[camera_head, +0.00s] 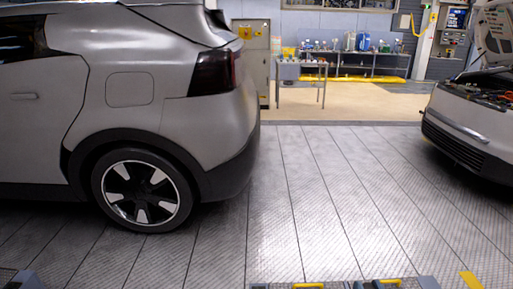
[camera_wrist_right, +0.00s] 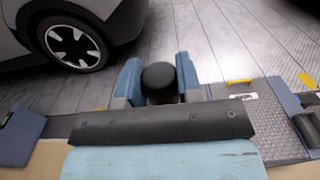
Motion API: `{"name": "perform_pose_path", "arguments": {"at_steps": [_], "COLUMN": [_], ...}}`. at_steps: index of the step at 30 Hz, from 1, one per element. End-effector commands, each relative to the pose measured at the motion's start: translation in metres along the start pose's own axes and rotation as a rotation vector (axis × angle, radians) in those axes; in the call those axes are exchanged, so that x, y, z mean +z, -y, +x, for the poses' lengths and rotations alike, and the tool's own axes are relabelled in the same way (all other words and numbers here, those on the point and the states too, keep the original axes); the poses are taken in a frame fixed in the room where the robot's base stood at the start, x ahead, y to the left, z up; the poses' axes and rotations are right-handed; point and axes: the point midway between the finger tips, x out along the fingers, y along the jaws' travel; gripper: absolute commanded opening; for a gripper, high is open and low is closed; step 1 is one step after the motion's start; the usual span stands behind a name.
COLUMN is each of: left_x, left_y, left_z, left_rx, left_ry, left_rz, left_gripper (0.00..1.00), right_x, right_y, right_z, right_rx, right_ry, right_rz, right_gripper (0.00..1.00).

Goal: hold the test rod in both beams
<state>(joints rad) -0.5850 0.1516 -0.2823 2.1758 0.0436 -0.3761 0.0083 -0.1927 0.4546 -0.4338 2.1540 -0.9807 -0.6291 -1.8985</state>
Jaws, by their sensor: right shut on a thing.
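In the right wrist view my right gripper (camera_wrist_right: 158,70) has its two blue fingers on either side of a black, round-topped piece, which I take to be the test rod (camera_wrist_right: 160,82). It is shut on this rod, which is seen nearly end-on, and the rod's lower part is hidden. A dark bar and a pale blue surface fill the foreground of this view. I cannot make out any beams or their sensors. My left gripper does not show in either view.
A silver car (camera_head: 165,75) stands at the left and another car (camera_head: 470,125) with a raised hood at the right. Grey-blue equipment with yellow handles (camera_head: 390,281) lines the bottom edge. A metal table (camera_head: 300,68) stands at the back. The plank-patterned floor (camera_head: 310,190) between the cars is clear.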

Motion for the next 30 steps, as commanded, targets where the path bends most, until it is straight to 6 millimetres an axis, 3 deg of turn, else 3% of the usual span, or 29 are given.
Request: {"name": "perform_pose_path", "arguments": {"at_steps": [1, 3, 9, 12, 19, 27, 30], "left_x": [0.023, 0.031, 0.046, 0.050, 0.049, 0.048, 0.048], "left_y": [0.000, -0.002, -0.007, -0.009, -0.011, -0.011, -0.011], "left_z": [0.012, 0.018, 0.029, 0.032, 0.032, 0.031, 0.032], "left_rx": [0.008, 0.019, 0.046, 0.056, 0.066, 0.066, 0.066], "left_ry": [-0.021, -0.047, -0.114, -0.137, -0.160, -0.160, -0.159], "left_rz": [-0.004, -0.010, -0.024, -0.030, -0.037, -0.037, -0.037], "left_gripper": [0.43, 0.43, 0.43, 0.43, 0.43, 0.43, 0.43], "right_x": [-0.036, -0.060, -0.116, -0.132, -0.144, -0.143, -0.131], "right_y": [0.000, 0.000, 0.000, 0.000, 0.000, 0.000, 0.001], "right_z": [0.000, 0.000, 0.000, 0.000, 0.000, 0.000, 0.005], "right_rx": [0.000, 0.000, 0.000, 0.000, 0.000, 0.000, -0.004], "right_ry": [0.001, 0.001, 0.001, 0.001, 0.001, 0.001, 0.009], "right_rz": [0.000, 0.000, 0.000, 0.000, 0.000, 0.000, 0.004], "right_gripper": [0.00, 0.00, 0.00, 0.00, 0.00, 0.00, 0.00]}}
